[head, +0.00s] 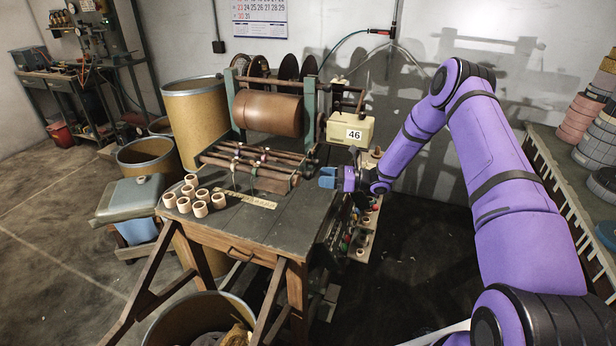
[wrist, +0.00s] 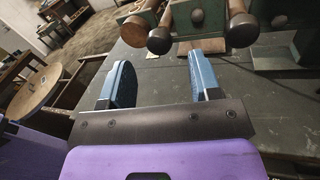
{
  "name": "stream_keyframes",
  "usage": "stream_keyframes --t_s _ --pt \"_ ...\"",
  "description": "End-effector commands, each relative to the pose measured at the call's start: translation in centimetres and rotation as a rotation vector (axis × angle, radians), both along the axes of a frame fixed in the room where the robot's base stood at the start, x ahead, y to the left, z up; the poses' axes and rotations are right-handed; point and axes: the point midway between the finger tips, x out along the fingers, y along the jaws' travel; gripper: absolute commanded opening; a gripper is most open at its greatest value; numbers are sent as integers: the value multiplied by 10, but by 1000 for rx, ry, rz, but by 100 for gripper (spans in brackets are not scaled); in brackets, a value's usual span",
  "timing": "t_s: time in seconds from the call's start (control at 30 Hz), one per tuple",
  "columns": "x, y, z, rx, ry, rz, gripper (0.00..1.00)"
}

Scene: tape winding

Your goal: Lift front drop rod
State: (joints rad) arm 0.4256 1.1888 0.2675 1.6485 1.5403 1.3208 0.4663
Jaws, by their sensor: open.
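The winding machine's wooden rods lie side by side low at its front, above the table. The front drop rod (head: 276,173) appears to be the one nearest the table's front edge, with a back rod (head: 293,157) behind it. My gripper (head: 328,178) is to the right of the rods' right ends, apart from them. In the wrist view my gripper (wrist: 162,82) shows two blue fingers spread with nothing between them. Round rod ends (wrist: 160,40) stand beyond the fingertips; I cannot tell surely which one is the front rod.
Several small cardboard cores (head: 185,204) stand on the table (head: 262,232) at left front. A large brown roll (head: 268,113) sits above the rods. A counter box reading 46 (head: 350,130) is behind my gripper. Tall bins (head: 195,110) stand left of the table.

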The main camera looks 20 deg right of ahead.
Motion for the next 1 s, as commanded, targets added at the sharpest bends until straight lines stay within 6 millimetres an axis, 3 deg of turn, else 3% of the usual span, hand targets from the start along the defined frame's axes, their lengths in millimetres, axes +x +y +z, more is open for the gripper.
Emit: stream_keyframes --t_s 0.1,0.3,0.77,1.0 --pt "8 21 0 0 -1 3 57" --pt "17 45 0 -1 -1 2 57" --pt "22 55 0 -1 -1 0 57" --pt "22 55 0 -1 -1 0 4"
